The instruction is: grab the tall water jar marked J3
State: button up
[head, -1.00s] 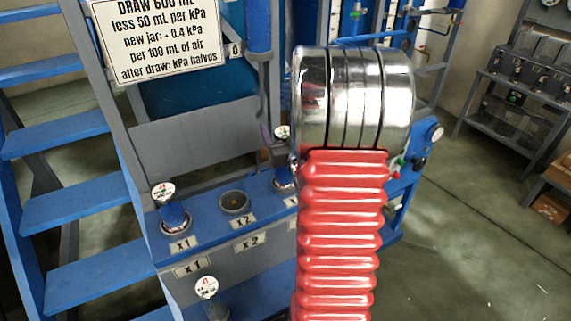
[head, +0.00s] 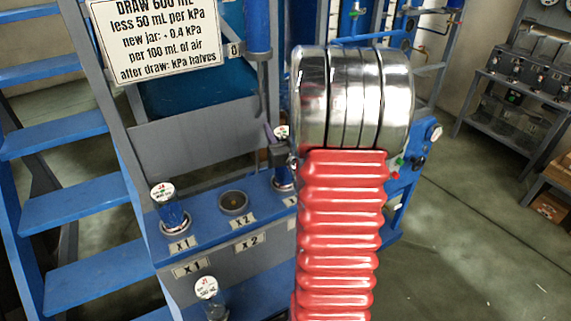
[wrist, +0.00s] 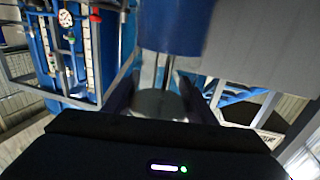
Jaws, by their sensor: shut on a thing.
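A jar (head: 283,180) with a round white tag on top stands at the back of the blue shelf, partly behind my arm in the head view; its mark is too small and hidden to read. My gripper (head: 277,152) is at its upper part, largely covered by my red and chrome arm. In the wrist view my gripper (wrist: 160,102) has its dark fingers on both sides of a greyish round thing (wrist: 158,103), closed on it. It appears to be this jar, below a blue cylinder (wrist: 170,28).
Another tagged jar (head: 170,212) stands at the X1 place, and one (head: 208,295) is lower in front. The X2 socket (head: 233,202) is empty. A blue vertical cylinder (head: 258,28) hangs just above my gripper. Blue stairs (head: 70,200) are at left; open floor is at right.

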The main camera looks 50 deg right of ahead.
jog(key=shift+r, duration=0.15)
grip_shut()
notch_tip(320, 180, up, 10)
dwell(0.7)
dwell(0.5)
